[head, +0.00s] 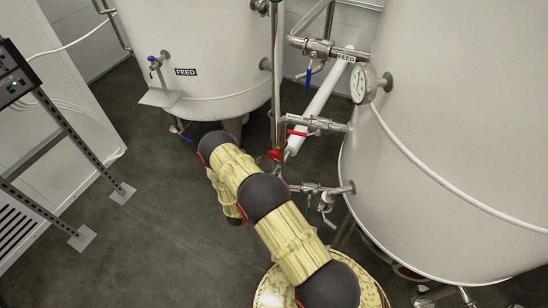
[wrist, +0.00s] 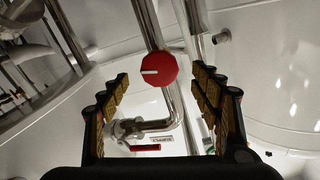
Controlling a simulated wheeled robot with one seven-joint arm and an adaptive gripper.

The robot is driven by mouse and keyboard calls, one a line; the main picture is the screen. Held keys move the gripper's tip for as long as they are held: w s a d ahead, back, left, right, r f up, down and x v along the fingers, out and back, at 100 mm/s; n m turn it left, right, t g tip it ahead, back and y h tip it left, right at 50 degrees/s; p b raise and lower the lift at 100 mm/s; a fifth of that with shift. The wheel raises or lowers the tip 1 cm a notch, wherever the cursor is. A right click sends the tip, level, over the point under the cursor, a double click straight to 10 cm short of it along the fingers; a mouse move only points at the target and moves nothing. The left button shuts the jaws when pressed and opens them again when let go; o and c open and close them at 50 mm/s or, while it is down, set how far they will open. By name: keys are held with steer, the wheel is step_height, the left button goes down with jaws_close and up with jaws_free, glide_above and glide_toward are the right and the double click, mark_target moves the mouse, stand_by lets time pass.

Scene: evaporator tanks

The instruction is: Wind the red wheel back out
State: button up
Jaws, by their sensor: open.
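The red wheel (wrist: 159,69) is a round red knob with a white mark pointing left. It sits in front of a vertical steel pipe in the wrist view. My gripper (wrist: 161,75) is open, with one finger on each side of the wheel in the picture and a visible gap on both sides. I cannot tell how far the wheel is from the fingertips. In the head view a small red part (head: 275,154), likely the wheel, shows just right of my arm. My gripper is not clearly visible there.
A large white tank (head: 455,120) stands at the right and a FEED tank (head: 205,50) at the back. A red lever (wrist: 146,148) on a steel valve lies below the wheel in the wrist view. A blue lever (head: 308,78) hangs higher up.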

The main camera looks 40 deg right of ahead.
mark_target(273, 158)
steer(key=b+x, duration=0.1)
steer(key=x, duration=0.6)
steer(key=shift+d, duration=0.1)
steer(key=shift+c, duration=0.6)
steer(key=c, duration=1)
